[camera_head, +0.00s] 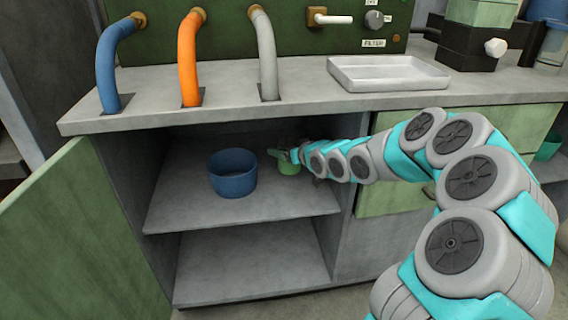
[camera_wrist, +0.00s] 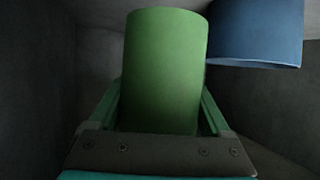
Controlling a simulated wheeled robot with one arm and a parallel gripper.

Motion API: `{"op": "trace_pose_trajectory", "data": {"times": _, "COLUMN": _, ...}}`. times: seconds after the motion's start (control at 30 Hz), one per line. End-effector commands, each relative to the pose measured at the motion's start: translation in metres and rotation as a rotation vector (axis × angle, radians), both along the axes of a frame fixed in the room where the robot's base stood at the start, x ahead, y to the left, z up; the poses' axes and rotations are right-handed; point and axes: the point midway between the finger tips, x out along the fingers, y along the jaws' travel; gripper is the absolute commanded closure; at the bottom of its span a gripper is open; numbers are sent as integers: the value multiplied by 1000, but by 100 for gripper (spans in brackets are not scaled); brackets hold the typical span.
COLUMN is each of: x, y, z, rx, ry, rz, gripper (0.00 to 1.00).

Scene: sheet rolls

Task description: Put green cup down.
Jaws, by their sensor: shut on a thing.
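The green cup (camera_head: 289,167) is inside the open cabinet, at the upper shelf (camera_head: 285,205), to the right of a blue pot. My gripper (camera_head: 290,157) reaches in from the right and is shut on the green cup. In the wrist view the green cup (camera_wrist: 165,75) stands between the two fingers of my gripper (camera_wrist: 163,110). I cannot tell whether the cup's base touches the shelf.
The blue pot (camera_head: 233,174) stands on the upper shelf, close to the cup; it also shows in the wrist view (camera_wrist: 256,32). The cabinet door (camera_head: 75,235) is open at left. The countertop (camera_head: 300,108) overhangs the shelf. The lower shelf (camera_head: 250,262) is empty.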

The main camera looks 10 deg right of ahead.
Motion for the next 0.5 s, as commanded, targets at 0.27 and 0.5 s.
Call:
{"op": "trace_pose_trajectory", "data": {"times": 0.27, "x": 15, "y": -1, "z": -16, "rx": -1, "ry": 4, "rz": -1, "gripper": 91}}
{"op": "trace_pose_trajectory", "data": {"times": 0.5, "x": 15, "y": 0, "z": -33, "rx": -2, "ry": 5, "rz": 0, "gripper": 91}}
